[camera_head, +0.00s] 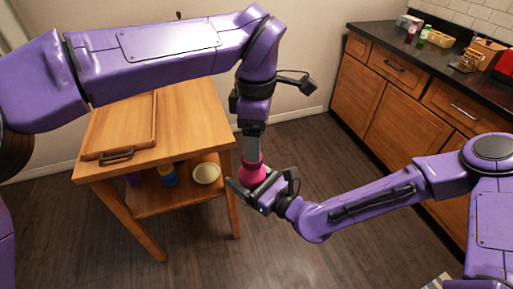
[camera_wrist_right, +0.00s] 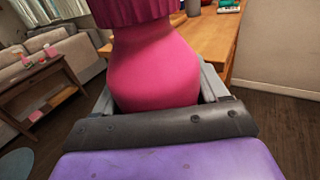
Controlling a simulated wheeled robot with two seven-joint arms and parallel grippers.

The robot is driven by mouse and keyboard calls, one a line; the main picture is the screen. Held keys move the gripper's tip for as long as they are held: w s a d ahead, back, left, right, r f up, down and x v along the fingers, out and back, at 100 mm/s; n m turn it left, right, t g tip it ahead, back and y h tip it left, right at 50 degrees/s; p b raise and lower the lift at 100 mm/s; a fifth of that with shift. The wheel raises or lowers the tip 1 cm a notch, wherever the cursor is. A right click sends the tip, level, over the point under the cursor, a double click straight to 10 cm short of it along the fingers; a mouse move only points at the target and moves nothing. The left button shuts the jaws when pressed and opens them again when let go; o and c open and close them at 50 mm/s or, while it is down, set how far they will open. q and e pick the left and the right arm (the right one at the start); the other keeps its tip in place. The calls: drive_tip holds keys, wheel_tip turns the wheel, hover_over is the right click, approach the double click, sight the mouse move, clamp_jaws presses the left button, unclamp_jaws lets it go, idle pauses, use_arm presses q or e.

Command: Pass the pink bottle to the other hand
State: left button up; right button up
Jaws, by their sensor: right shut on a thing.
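The pink bottle (camera_head: 252,176) is off the floor, in front of the wooden cart. My right gripper (camera_head: 262,191) comes in from the right and is shut around the lower part of the bottle. In the right wrist view the bottle (camera_wrist_right: 163,66) fills the space between the fingers of the right gripper (camera_wrist_right: 160,95), with its ridged, darker part at the top edge. My left gripper (camera_head: 251,143) points down from above, right at the top of the bottle. Its fingertips overlap the bottle's top, so I cannot tell whether they grip it.
The wooden cart (camera_head: 197,118) stands at the left, with a wooden tray (camera_head: 120,122) on top. A pale bowl (camera_head: 206,173) and a blue container are on its lower shelf. A dark counter (camera_head: 465,84) with several items runs along the right. The floor between is clear.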

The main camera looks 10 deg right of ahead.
sight(251, 180)
use_arm(q)
wheel_tip(251, 180, down, 6)
drive_tip(key=shift+f, duration=0.15)
drive_tip(key=c, duration=1.1)
drive_tip(key=shift+c, duration=0.4)
use_arm(e)
drive_tip(key=o, duration=1.1)
